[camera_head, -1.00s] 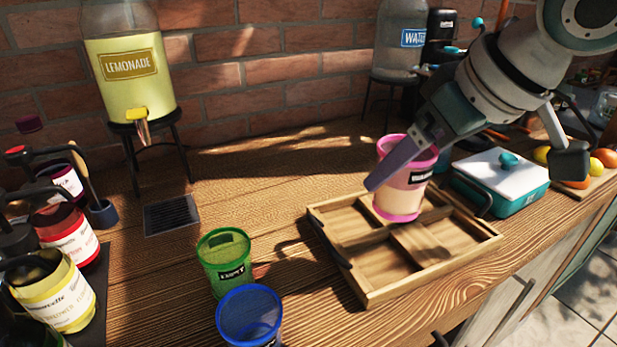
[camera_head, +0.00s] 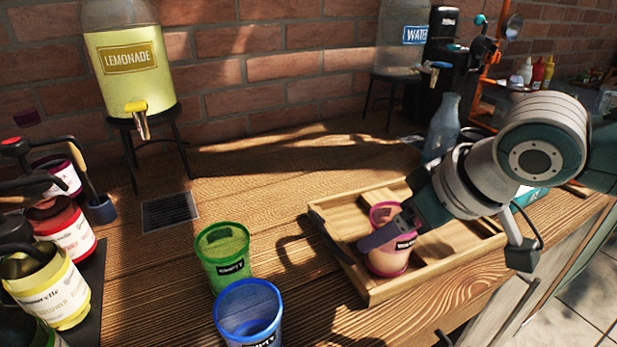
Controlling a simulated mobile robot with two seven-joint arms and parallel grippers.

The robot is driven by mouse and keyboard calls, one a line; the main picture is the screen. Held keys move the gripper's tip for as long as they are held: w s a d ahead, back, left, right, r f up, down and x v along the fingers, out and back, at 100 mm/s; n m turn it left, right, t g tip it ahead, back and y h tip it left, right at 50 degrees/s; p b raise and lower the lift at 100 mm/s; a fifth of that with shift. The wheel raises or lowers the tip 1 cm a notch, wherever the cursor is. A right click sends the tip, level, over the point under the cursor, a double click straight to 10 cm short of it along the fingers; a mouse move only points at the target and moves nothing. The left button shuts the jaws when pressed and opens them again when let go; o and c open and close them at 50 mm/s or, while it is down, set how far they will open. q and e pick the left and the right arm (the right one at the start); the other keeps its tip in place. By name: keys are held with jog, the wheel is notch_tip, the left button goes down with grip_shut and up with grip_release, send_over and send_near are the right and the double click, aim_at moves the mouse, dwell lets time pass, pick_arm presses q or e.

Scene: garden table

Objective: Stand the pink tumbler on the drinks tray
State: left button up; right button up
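The pink tumbler (camera_head: 388,262) with a dark label is upright within the left front part of the wooden drinks tray (camera_head: 432,279). My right gripper (camera_head: 377,238) comes in from the right and is shut on the tumbler. One finger lies across its near side; the other finger is hidden behind it. The tumbler's base is inside the tray's rim; I cannot tell whether it bears fully on the tray floor. My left gripper is not in view.
A green tumbler (camera_head: 222,262) and a blue tumbler (camera_head: 248,318) stand left of the tray. Syrup bottles (camera_head: 62,285) line the left edge. A lemonade dispenser (camera_head: 128,65) and a water dispenser (camera_head: 402,40) stand behind. The table between drip grate (camera_head: 170,211) and tray is clear.

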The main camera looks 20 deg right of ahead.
jog(key=shift+f, duration=0.1)
jog(key=o, duration=1.5)
jog(key=shift+s+r, duration=0.15)
jog(key=shift+r, duration=0.35)
jog(key=p+v, duration=0.3)
jog(key=v, duration=0.8)
jog(key=s+a+f+g, duration=0.1)
jog(key=s+a+f, duration=0.1)
jog(key=s, duration=0.3)
jog(key=s+a+f+g, duration=0.1)
jog(key=s+a+f, duration=0.1)
jog(key=s, duration=0.3)
jog(key=s+a+f+h, duration=0.1)
jog(key=s+a+f, duration=0.1)
jog(key=s+a, duration=0.1)
jog(key=shift+s+a+f+g, duration=0.1)
jog(key=shift+s+f+g, duration=0.1)
jog(key=shift+s, duration=0.25)
jog(key=shift+s+f+g, duration=0.15)
jog(key=shift+s+g, duration=0.05)
jog(key=shift+s, duration=0.25)
